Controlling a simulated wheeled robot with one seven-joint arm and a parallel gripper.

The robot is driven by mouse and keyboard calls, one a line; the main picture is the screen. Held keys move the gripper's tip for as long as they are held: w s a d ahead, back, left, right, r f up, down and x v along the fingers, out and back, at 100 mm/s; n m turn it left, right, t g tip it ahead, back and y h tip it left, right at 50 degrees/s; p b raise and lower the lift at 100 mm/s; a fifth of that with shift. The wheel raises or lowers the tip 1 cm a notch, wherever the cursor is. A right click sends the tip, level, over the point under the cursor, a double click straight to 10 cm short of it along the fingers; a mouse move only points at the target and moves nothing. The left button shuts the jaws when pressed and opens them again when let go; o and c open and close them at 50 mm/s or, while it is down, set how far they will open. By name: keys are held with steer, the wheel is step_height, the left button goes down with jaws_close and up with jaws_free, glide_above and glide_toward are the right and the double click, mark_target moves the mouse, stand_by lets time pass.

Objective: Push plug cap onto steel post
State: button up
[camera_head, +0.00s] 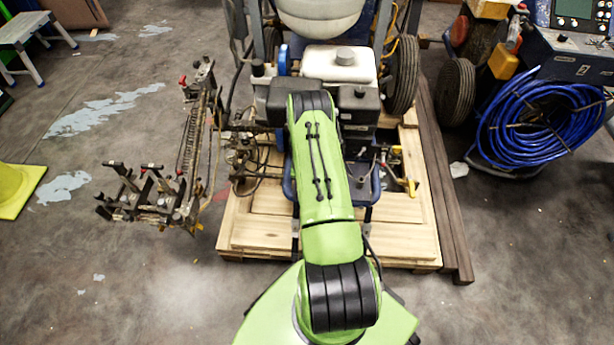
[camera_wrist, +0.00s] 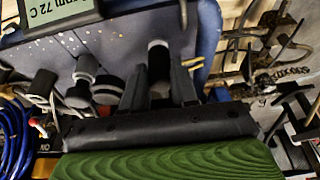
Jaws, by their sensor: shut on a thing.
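In the wrist view my gripper (camera_wrist: 160,78) is shut, with a dark cylindrical piece between its fingers. This piece, which looks like the plug cap (camera_wrist: 159,62), is black with a pale grey end pointing away from me. Beyond it is a blue-grey speckled panel (camera_wrist: 208,38). I cannot tell whether the piece touches anything there. I cannot make out the steel post for sure. In the head view my green arm reaches over the line striper and hides my gripper and the held piece.
Several dark knobs (camera_wrist: 82,68) stand left of the fingers, close by. A display (camera_wrist: 55,12) is at upper left. In the head view the machine's engine has a white tank (camera_head: 340,65) and stands on a wooden pallet (camera_head: 405,235). A coiled blue hose (camera_head: 540,120) lies right.

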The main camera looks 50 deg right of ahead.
steer(key=shift+f, duration=0.1)
steer(key=o, duration=1.4)
steer(key=p+v, duration=0.5)
steer(key=v, duration=0.2)
steer(key=shift+p, duration=0.3)
